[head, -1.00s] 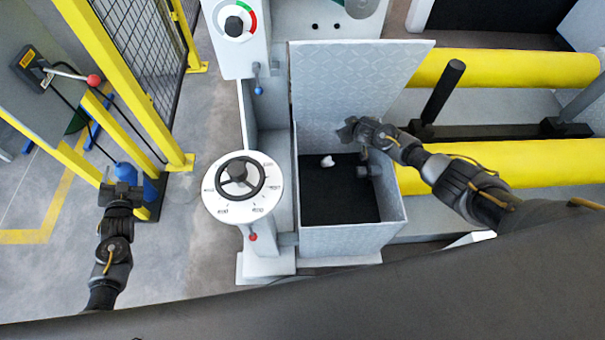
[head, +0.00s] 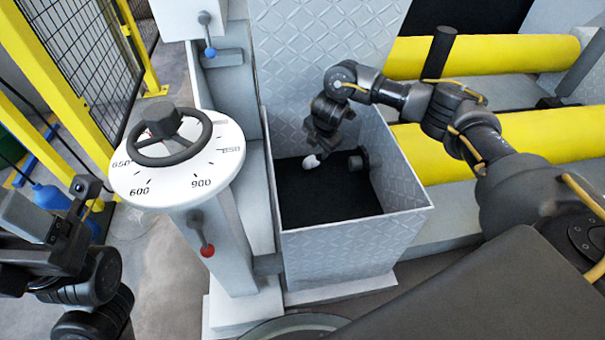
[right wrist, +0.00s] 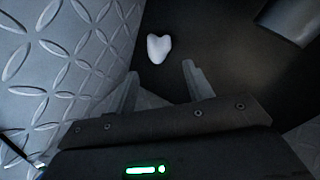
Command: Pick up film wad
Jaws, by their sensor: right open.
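The film wad (head: 311,162) is a small white lump on the black floor of a grey diamond-plate bin (head: 350,245), near its back wall. My right gripper (head: 318,147) reaches down into the bin just above the wad and partly covers it. In the right wrist view the wad (right wrist: 159,48) lies just beyond the fingertips of my open right gripper (right wrist: 160,72), about in line with the gap between them. Nothing is between the fingers. My left gripper (head: 50,225) is at the left edge, away from the bin; its jaws do not show clearly.
A dark cylinder (head: 358,160) is in the bin, right of the wad; it also shows in the wrist view (right wrist: 290,20). The bin wall (right wrist: 55,60) is close on the left there. A white dial post with a handwheel (head: 172,138) stands left of the bin. Yellow rollers (head: 485,155) lie right.

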